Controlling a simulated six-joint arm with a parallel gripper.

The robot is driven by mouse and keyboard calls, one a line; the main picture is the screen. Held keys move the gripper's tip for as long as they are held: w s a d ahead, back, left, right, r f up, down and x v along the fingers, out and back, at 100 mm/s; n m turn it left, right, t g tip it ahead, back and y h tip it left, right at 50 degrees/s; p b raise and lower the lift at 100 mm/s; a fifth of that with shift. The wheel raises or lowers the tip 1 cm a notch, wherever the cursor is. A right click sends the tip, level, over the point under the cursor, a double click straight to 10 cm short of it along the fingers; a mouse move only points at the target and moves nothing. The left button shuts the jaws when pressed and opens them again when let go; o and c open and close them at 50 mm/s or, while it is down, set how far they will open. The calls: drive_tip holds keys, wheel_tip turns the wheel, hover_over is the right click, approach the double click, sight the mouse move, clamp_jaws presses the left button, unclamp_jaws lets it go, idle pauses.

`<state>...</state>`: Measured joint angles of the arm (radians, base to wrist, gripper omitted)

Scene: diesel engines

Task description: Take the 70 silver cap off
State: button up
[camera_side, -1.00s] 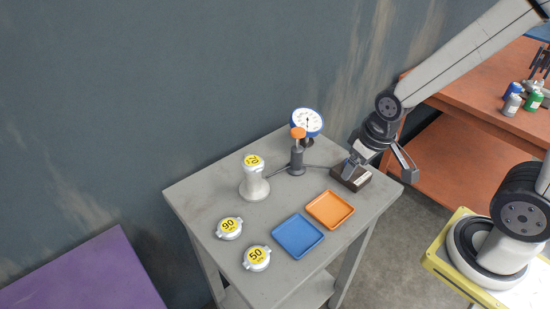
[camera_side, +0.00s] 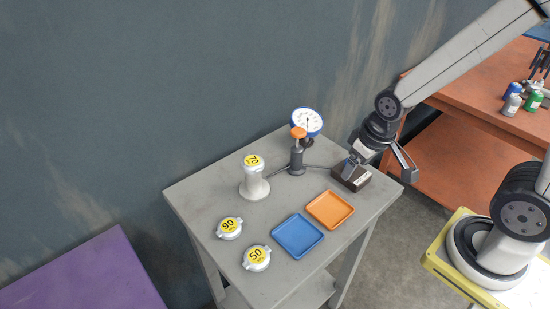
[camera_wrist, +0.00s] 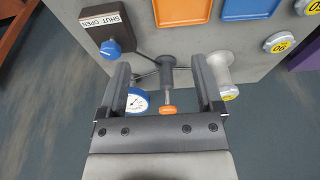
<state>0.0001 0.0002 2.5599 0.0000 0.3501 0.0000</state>
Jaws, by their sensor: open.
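The silver cap with a yellow 70 label (camera_side: 253,161) sits on top of the white post (camera_side: 255,187) at the table's back left. In the wrist view the post (camera_wrist: 220,68) is beyond my right-hand finger, and the cap (camera_wrist: 229,93) is partly hidden by it. My gripper (camera_side: 380,166) is open and empty above the table's right end, well to the right of the cap. In the wrist view my gripper (camera_wrist: 161,65) has its fingers wide apart, with nothing held between them.
A pump with an orange knob (camera_side: 298,133) and a dial gauge (camera_side: 307,122) stand between my gripper and the post. A dark switch box (camera_side: 350,179), an orange tray (camera_side: 330,209), a blue tray (camera_side: 298,236), the 90 cap (camera_side: 229,228) and the 50 cap (camera_side: 256,258) are also on the table.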

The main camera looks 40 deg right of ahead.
drive_tip(key=shift+o, duration=1.1)
wheel_tip(320, 180, up, 8)
drive_tip(key=g, duration=0.3)
hover_over(252, 161)
drive_tip(key=shift+f, duration=0.2)
drive_tip(key=shift+f, duration=0.25)
drive_tip(key=shift+f, duration=5.15)
drive_tip(key=shift+f, duration=0.1)
